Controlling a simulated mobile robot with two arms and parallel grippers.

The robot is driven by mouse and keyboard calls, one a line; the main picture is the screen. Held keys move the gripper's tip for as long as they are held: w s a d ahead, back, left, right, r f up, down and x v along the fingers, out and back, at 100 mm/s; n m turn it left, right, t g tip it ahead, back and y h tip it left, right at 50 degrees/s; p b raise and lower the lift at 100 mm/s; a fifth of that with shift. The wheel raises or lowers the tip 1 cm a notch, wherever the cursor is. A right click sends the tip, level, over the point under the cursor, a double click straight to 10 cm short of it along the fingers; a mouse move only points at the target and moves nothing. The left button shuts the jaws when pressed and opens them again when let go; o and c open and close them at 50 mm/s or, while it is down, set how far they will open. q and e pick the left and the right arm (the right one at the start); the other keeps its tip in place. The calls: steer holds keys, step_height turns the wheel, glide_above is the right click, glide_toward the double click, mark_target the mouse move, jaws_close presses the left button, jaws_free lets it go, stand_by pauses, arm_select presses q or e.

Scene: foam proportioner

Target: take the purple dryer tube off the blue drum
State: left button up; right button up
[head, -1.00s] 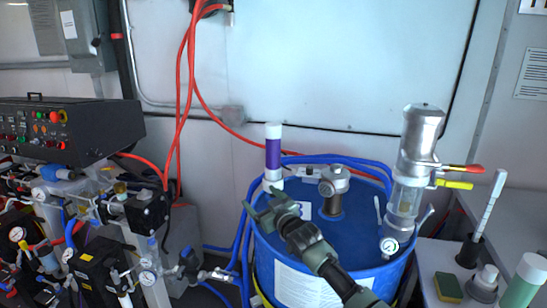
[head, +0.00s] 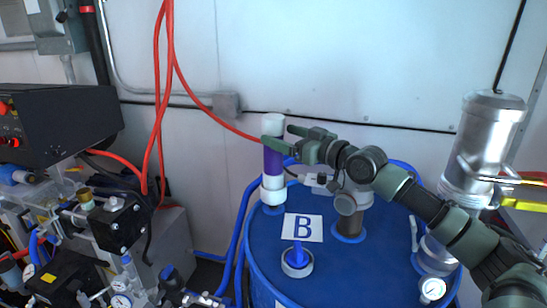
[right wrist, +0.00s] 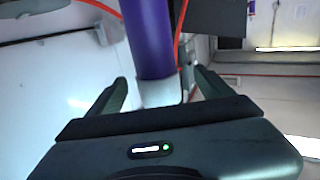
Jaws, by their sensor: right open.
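The purple dryer tube (head: 273,162) stands upright on the blue drum (head: 350,268) at its back left, with a white cap on top and a white collar below. My right gripper (head: 276,139) is at the upper part of the tube, its arm coming in from the right. In the right wrist view the purple tube (right wrist: 150,40) and a white end of it lie between the two open fingers (right wrist: 160,92). I cannot tell whether either finger touches it. My left gripper is not in view.
A silver pump (head: 488,135) with red and yellow handles stands at the drum's right. A grey fitting (head: 350,205), a label B (head: 302,228) and a white-ringed blue cap (head: 297,262) are on the drum top. A black control box (head: 60,125) is at left.

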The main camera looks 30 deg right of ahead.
steer(key=shift+x, duration=0.8)
steer(key=p+x, duration=0.3)
steer(key=x, duration=0.2)
steer(key=shift+w+d+r, duration=0.1)
steer(key=shift+d+r, duration=0.05)
steer(key=shift+d, duration=0.05)
steer(key=shift+w+a, duration=0.1)
steer(key=shift+w, duration=0.2)
steer(key=shift+s, duration=0.15)
steer(key=shift+c, duration=1.2)
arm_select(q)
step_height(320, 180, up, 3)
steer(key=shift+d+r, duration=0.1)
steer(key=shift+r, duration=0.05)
arm_select(e)
jaws_close()
